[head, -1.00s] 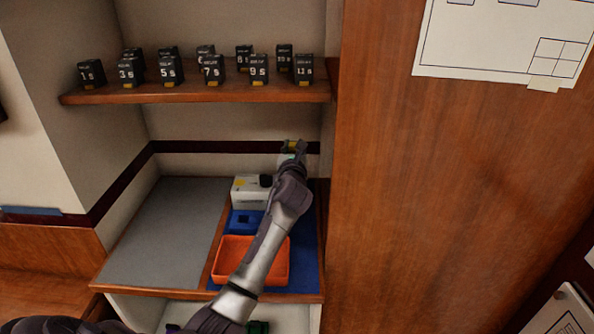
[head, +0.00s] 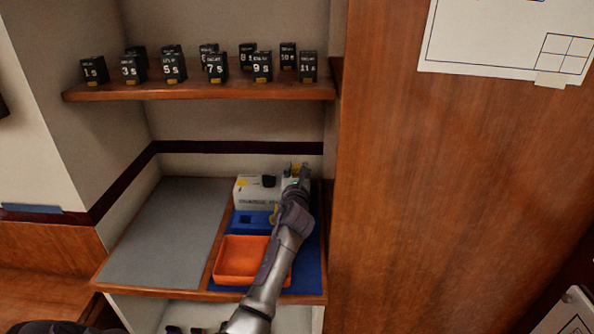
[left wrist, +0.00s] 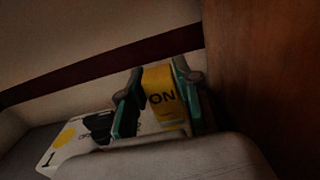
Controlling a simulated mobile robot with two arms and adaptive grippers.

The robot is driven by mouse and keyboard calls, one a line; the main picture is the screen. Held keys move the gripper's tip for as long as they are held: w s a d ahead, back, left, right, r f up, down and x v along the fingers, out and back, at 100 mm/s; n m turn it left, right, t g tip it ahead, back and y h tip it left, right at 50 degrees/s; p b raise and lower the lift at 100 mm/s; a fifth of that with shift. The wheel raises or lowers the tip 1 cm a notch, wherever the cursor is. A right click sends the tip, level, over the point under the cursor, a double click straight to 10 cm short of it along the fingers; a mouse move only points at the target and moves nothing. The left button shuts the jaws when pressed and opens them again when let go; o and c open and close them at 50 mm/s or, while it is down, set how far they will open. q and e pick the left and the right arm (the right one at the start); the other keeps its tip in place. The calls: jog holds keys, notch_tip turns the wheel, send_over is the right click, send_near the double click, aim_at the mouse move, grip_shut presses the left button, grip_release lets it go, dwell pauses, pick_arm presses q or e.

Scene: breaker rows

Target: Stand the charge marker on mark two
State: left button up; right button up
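A yellow piece lettered "ON" (left wrist: 160,97), which I take as the charge marker, sits between the teal finger pads of my left gripper (left wrist: 157,100) in the left wrist view. The gripper is shut on it. In the head view the left gripper (head: 297,172) is at the right end of a white box (head: 250,198). The box shows in the left wrist view (left wrist: 72,158) with a "1", a yellow dot and a black piece (left wrist: 97,128) on top. The marker's lower end and the box's right part are hidden, so contact is unclear. My right gripper is not in view.
An orange tray (head: 240,275) and a blue block with a square hole (head: 240,222) stand in front of the box on a blue mat (head: 308,272). A grey mat (head: 160,235) lies clear at left. Several black numbered breakers stand on the shelf (head: 200,91) above. A wooden panel (head: 450,200) rises at right.

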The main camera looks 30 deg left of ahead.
pick_arm(q)
jog(key=shift+o, duration=1.2)
jog(key=shift+r, duration=0.2)
jog(key=v, duration=1.2)
jog(key=shift+r+p, duration=0.1)
jog(key=shift+p, duration=0.3)
